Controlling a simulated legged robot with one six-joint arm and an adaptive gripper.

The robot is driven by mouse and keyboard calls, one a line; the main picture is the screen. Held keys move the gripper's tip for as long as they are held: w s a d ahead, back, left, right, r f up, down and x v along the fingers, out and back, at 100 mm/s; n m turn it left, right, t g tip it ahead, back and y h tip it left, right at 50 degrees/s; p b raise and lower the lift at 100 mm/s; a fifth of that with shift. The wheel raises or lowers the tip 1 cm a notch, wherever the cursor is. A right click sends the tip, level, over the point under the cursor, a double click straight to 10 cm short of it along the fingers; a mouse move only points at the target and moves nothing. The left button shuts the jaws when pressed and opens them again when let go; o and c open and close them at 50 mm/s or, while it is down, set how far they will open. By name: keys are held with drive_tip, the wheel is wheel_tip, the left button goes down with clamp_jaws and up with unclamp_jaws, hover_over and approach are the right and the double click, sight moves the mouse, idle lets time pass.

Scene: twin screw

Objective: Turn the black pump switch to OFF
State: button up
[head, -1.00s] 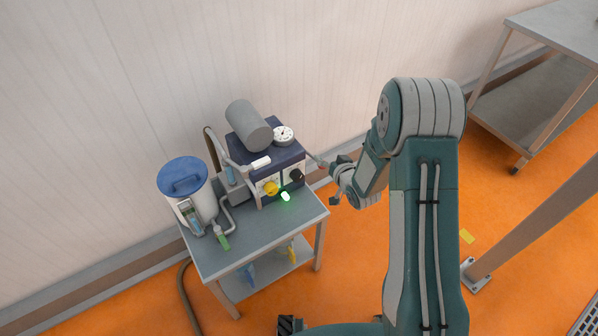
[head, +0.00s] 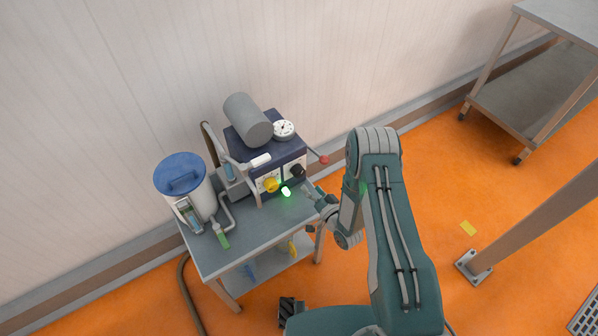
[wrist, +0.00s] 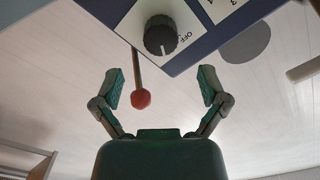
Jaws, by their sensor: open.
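The black pump switch (wrist: 160,36) is a round knob on a white plate on the front of the blue pump unit. In the wrist view it lies ahead of my gripper (wrist: 158,88), between the fingers' lines but beyond their tips. The word OFF is printed beside the knob, and a white mark on the knob does not point at it. My gripper is open and empty. In the head view the black switch (head: 297,171) sits at the unit's right front, and my gripper (head: 308,190) is close in front of it, apart from it as far as I can tell.
A red-tipped lever (wrist: 141,98) sticks out beside the switch. A yellow knob (head: 271,184) and a lit green lamp (head: 286,191) are left of it. A blue-lidded canister (head: 181,174) stands on the table (head: 215,262).

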sight(301, 175)
drive_tip(key=x, duration=0.7)
drive_tip(key=shift+w+a, duration=0.2)
drive_tip(key=shift+w, duration=0.05)
drive_tip(key=c, duration=1.1)
